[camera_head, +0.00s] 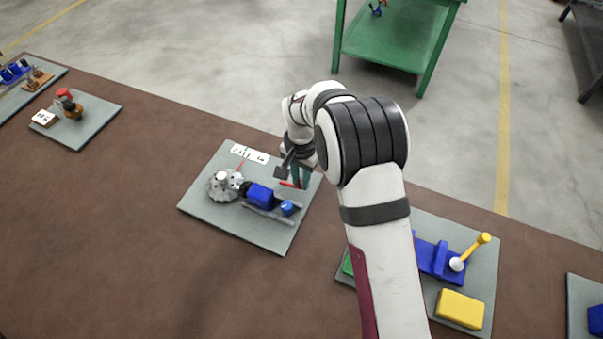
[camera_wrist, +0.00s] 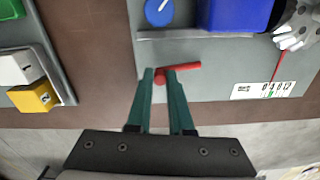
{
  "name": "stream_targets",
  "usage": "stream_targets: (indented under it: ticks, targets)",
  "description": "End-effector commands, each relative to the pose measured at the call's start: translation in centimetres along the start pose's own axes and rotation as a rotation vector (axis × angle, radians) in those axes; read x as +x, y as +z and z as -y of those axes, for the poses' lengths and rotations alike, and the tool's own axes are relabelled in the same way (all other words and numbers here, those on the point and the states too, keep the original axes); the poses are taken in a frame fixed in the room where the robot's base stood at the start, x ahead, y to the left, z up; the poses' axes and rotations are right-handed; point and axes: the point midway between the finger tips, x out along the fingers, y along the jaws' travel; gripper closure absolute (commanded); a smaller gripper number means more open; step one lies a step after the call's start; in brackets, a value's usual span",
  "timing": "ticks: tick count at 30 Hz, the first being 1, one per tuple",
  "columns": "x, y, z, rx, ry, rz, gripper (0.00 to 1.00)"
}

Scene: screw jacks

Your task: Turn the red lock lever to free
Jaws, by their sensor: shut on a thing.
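The red lock lever (camera_wrist: 188,67) lies at the edge of a grey plate, beside a grey rail, in the wrist view. Its near end sits between the green fingertips of my gripper (camera_wrist: 160,72), which is shut on it. The rest of the lever sticks out to the right. In the head view the lever (camera_head: 289,184) shows as a short red bar at my fingers (camera_head: 300,178); part of it is hidden there. A blue block (camera_head: 260,195) and a blue round knob (camera_head: 287,208) sit along the rail on the same plate (camera_head: 230,234).
A grey gear (camera_head: 222,187) and a white scale card (camera_head: 250,154) with a red pointer are on the plate. To the right, another plate holds a yellow block (camera_head: 460,308) and a yellow-handled lever (camera_head: 471,250). Brown tabletop (camera_head: 120,220) is clear at left.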

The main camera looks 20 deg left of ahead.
Motion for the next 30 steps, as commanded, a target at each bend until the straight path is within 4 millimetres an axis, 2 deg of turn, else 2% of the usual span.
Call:
stream_targets:
  ticks: [9,26,27,30]
  targets:
    - [-0.01,0.6,-0.17,0.114,0.001,0.0,1.0]
    - [0.0,0.81,-0.19,0.139,0.002,0.002,1.0]
    - [0.0,0.82,-0.19,0.139,0.002,0.002,0.76]
    - [0.0,0.8,-0.18,0.139,0.002,0.002,0.57]
